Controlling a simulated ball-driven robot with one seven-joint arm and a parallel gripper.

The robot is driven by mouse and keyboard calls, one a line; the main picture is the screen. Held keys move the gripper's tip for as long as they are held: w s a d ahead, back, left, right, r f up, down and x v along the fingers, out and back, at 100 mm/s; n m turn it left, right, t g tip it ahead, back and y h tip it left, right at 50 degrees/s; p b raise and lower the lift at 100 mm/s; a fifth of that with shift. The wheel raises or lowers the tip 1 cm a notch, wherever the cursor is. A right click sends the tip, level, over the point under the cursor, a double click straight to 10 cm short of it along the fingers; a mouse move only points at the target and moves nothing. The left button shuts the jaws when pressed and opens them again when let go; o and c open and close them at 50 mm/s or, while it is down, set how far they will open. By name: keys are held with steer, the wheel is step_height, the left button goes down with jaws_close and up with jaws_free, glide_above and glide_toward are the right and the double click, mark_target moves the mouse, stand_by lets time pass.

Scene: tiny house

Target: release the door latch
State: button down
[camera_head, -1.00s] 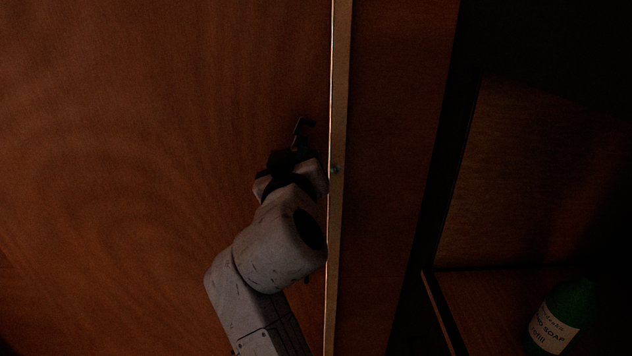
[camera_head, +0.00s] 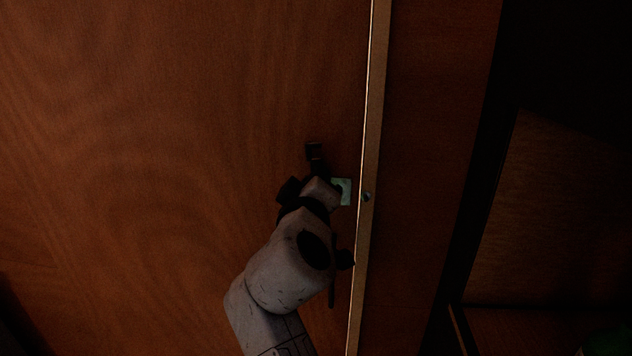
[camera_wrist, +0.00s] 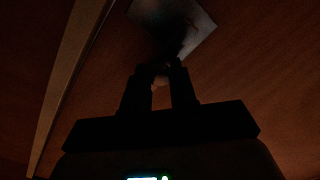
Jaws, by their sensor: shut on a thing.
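The brown wooden door (camera_head: 180,120) fills the left of the head view. A pale square latch plate (camera_head: 341,190) sits near the door's edge, partly behind my gripper. The plate also shows at the top of the wrist view (camera_wrist: 198,28), with the dark latch (camera_wrist: 172,45) in front of it. My gripper (camera_wrist: 160,72) is shut on the latch, its two dark fingers on either side of a small paler part. The latch's exact shape is lost in shadow. In the head view my wrist hides most of the grip.
A pale vertical strip (camera_head: 369,120) runs along the door's edge, close to the right of my gripper. Beyond it are a wooden panel (camera_head: 440,100) and a dark recess. A green bottle (camera_head: 607,343) barely shows at the bottom right corner.

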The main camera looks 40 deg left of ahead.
steer(key=c, duration=0.9)
jaws_free()
steer(key=b+v, duration=0.2)
steer(key=v, duration=0.8)
steer(key=shift+s+d, duration=0.2)
steer(key=shift+s, duration=0.15)
